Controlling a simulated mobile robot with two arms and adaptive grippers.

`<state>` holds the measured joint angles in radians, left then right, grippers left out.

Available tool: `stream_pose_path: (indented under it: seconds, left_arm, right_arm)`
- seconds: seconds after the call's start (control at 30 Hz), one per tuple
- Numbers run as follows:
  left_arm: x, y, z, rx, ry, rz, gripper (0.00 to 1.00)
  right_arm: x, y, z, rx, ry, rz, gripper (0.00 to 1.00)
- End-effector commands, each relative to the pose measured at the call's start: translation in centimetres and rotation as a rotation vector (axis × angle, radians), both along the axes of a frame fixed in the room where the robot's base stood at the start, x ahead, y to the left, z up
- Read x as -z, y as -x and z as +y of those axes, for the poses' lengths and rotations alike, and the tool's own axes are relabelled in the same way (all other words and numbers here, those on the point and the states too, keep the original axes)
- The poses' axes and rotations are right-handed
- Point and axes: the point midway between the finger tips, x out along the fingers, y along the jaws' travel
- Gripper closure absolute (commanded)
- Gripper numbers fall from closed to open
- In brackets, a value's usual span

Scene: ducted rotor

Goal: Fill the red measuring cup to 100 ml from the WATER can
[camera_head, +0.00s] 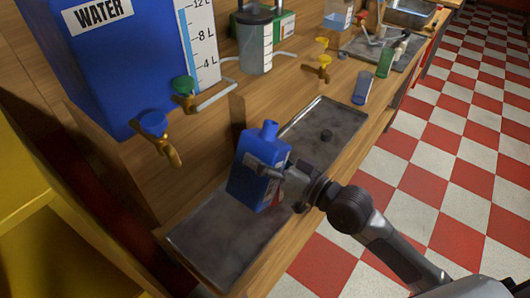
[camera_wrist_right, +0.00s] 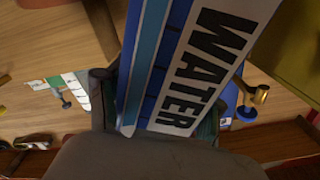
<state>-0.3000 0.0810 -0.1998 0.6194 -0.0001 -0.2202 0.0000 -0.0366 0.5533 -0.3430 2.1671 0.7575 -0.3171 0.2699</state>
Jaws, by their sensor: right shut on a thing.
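The blue can (camera_head: 250,181) has an open blue neck at its top and stands close to upright over the near metal tray. I cannot tell whether its base touches the tray. My right gripper (camera_head: 268,172) is shut on the can's body from the right. In the right wrist view the can's white WATER label (camera_wrist_right: 200,70) fills the space between the fingers (camera_wrist_right: 155,112). I see no red measuring cup in either view. My left gripper is not in view.
A large blue WATER tank (camera_head: 110,65) with a blue-handled brass tap (camera_head: 160,135) stands on a wooden ledge at left. Blue (camera_head: 362,87) and green (camera_head: 385,62) cups stand beyond. Checkered floor lies right.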

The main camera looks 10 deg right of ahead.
Motion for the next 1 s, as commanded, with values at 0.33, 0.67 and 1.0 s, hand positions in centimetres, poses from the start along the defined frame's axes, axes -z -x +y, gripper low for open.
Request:
stream_pose_path:
  seconds: [0.33,0.67,1.0]
  left_arm:
    - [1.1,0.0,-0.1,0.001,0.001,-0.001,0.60]
    - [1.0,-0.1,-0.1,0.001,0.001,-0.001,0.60]
    - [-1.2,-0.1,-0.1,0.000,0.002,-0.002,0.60]
  right_arm:
    - [1.8,0.6,0.8,0.002,-0.143,0.103,1.00]
    - [3.0,1.2,1.6,0.001,-0.287,0.218,1.00]
    - [3.1,1.8,2.4,0.000,-0.524,0.403,1.00]
